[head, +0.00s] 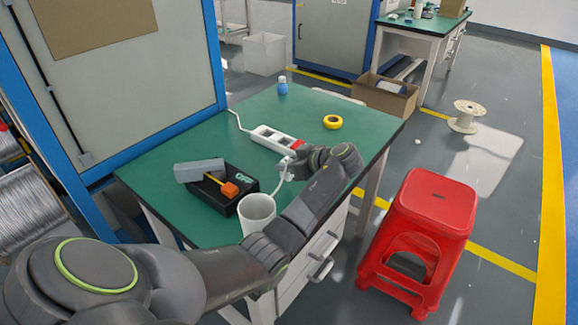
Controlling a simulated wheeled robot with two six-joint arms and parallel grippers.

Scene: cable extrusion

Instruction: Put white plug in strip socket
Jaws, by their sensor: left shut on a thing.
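The white strip socket (268,136) lies on the green table, with a red part at its right end and a white cord running off toward the back left. My left gripper (290,167) is close in front of the strip's right end in this view. It is shut on the white plug (285,171), which is small and partly hidden by the fingers. A white cord hangs from it down toward the white cup (257,213). I cannot tell whether the plug touches the strip. My right gripper is not in view.
A yellow tape roll (332,122) and a blue bottle (283,86) stand on the green table (240,112). A red stool (432,205) is right of it.

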